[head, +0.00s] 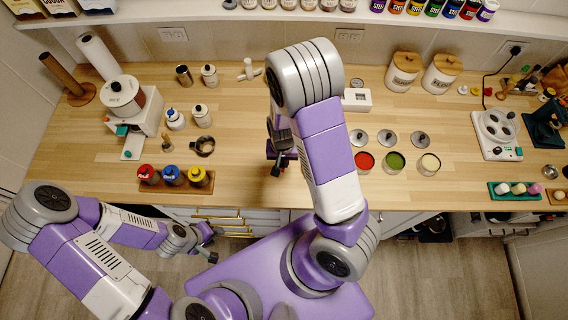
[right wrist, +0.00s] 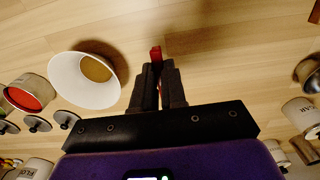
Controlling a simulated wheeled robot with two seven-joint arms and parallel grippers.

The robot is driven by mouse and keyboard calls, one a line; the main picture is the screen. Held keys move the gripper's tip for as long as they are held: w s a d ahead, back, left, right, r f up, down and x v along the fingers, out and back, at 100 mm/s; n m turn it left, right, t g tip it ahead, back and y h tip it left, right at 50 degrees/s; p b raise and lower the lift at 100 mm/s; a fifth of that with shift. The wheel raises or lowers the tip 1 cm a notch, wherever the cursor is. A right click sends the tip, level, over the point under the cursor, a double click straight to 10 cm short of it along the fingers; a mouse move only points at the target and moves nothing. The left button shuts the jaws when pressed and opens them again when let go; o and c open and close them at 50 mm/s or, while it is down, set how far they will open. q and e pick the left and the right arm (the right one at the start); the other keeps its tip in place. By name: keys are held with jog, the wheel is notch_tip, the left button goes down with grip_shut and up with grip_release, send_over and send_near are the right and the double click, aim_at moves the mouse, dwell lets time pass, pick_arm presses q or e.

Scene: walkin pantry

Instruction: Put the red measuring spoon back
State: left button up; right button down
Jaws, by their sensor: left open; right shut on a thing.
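My right gripper (right wrist: 157,85) is shut on the red measuring spoon (right wrist: 156,53). In the right wrist view only a short red piece shows at and between the fingertips; the rest is hidden. My left gripper (head: 208,242) is open and empty, low in front of the counter edge.
Open cans with red (head: 364,161), green (head: 394,162) and cream (head: 429,164) contents stand right of my arm, lids behind. A bottle rack (head: 205,187) sits at the front left. Wood around the gripper is mostly clear.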

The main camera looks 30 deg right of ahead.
aim_at(283, 175)
jog(key=f, duration=0.2)
jog(key=shift+s+a+f, duration=0.1)
jog(key=shift+s+f, duration=0.3)
jog(key=shift+w+f, duration=0.15)
jog(key=shift+f, duration=0.5)
notch_tip(283, 175, down, 3)
jog(key=shift+b, duration=0.35)
pick_arm(q)
jog(key=shift+s+a+f, duration=0.1)
jog(key=shift+s+f, duration=0.15)
jog(key=shift+f, duration=0.2)
pick_arm(e)
jog(key=shift+f, duration=0.15)
jog(key=c, duration=1.2)
grip_release()
pick_arm(q)
jog(key=shift+f, duration=0.1)
